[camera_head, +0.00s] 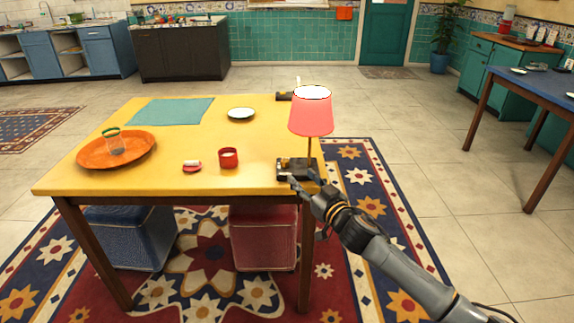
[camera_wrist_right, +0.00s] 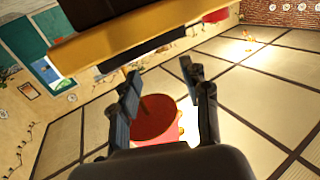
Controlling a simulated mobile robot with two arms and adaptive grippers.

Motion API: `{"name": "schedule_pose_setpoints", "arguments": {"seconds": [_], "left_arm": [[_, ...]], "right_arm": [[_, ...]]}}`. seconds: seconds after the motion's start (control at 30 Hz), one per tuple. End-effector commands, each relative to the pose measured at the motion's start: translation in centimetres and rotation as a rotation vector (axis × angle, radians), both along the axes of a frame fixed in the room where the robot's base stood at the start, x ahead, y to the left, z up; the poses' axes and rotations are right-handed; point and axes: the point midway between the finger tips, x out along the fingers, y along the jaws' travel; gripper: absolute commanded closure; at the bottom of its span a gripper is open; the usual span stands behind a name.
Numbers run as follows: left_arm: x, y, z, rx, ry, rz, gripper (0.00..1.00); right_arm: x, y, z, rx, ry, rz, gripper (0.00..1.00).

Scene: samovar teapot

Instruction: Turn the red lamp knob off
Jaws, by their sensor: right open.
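The red-shaded lamp (camera_head: 311,115) stands at the right edge of the yellow table, its shade lit, on a thin post. Its dark base (camera_head: 296,174) has a small brassy part on top; I cannot make out the knob clearly. My right gripper (camera_head: 303,181) is at the base's front right side, its fingertips close to it; I cannot tell whether they touch. In the wrist view my right gripper (camera_wrist_right: 160,88) is open, with nothing held between its fingers. The red shade (camera_wrist_right: 155,120) shows beyond them. My left gripper is not in view.
The yellow table (camera_head: 190,180) bears an orange tray (camera_head: 88,157) with a glass, a red cup (camera_head: 228,164), a white plate (camera_head: 241,119) and a teal mat (camera_head: 170,111). Another dark object (camera_head: 284,97) lies at the far right corner. Blue and red stools sit underneath.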

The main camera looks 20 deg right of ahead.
Motion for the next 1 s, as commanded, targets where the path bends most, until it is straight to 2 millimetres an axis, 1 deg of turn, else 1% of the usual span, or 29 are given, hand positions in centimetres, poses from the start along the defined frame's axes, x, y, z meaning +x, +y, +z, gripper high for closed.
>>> {"name": "schedule_pose_setpoints", "arguments": {"seconds": [0.03, 0.17, 0.3, 0.4, 0.5, 0.7, 1.0], "left_arm": [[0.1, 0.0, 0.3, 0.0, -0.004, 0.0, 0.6], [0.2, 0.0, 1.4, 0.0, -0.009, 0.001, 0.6], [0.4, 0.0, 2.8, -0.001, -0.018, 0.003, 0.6], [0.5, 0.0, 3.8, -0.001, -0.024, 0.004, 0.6], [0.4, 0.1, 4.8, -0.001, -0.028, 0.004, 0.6], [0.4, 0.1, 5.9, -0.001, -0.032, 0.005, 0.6], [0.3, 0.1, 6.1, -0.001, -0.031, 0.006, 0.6]], "right_arm": [[1.1, 0.2, 0.0, 0.001, -0.002, -0.001, 0.53], [3.8, 0.8, -0.1, 0.002, -0.002, -0.001, 0.53], [6.4, 1.3, -0.1, 0.001, -0.001, -0.001, 0.53], [8.0, 1.6, -0.1, 0.0, 0.0, -0.001, 0.53], [9.1, 1.8, -0.1, 0.001, 0.0, -0.001, 0.53], [10.3, 2.1, -0.2, 0.0, 0.002, -0.001, 0.53], [10.4, 2.1, -0.1, 0.0, 0.002, 0.0, 0.53]]}}
